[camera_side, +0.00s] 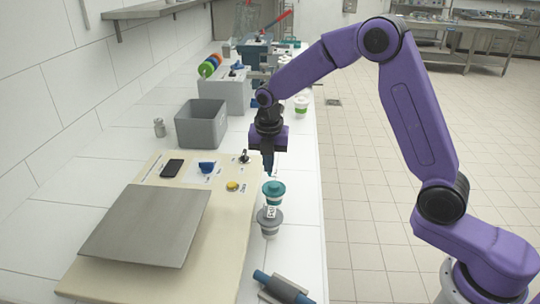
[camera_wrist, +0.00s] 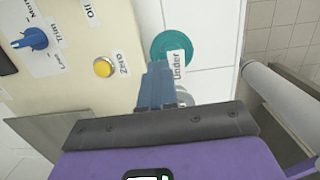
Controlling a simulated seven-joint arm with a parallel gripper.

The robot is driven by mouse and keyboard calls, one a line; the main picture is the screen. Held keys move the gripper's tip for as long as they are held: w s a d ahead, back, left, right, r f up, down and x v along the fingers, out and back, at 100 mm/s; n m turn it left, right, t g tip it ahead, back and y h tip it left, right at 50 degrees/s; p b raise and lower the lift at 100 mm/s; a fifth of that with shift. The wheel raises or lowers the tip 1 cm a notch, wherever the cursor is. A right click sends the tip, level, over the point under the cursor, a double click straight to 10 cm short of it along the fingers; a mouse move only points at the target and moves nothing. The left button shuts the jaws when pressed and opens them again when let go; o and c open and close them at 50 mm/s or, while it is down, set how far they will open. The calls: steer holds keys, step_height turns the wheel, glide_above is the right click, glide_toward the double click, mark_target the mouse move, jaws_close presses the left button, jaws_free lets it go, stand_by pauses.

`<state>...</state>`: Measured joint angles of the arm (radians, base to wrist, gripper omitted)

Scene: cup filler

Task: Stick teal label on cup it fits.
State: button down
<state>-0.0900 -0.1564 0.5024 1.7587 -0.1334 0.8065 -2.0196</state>
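A cup with a teal lid (camera_side: 273,186) stands on the white bench, and the lid shows in the wrist view (camera_wrist: 165,44). Just in front of it is a cup with a grey lid (camera_side: 269,216). A small white label (camera_side: 271,212) shows between the two lids. In the wrist view the label (camera_wrist: 178,66) reads "Under" and overlaps the teal lid's edge; I cannot tell which cup it is on. My gripper (camera_side: 268,173) points down just above the teal lid. Its blue fingers look close together in the wrist view (camera_wrist: 158,68); whether they hold anything is unclear. No separate teal label can be made out.
Left is a cream panel (camera_side: 228,230) with a grey plate (camera_side: 150,225), blue knob (camera_side: 207,167) and yellow button (camera_side: 232,186). A grey bin (camera_side: 201,124) stands behind. A white cup with green (camera_side: 301,107) stands farther back. A blue-ended roller (camera_side: 283,288) lies in front.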

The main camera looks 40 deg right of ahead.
steer(key=shift+f, duration=1.85)
steer(key=shift+f, duration=0.25)
steer(key=c, duration=1.3)
jaws_free()
steer(key=shift+c, duration=0.2)
steer(key=shift+r, duration=0.1)
step_height(320, 180, up, 17)
steer(key=s+a, duration=0.1)
steer(key=shift+s+a, duration=0.15)
steer(key=shift+s, duration=0.25)
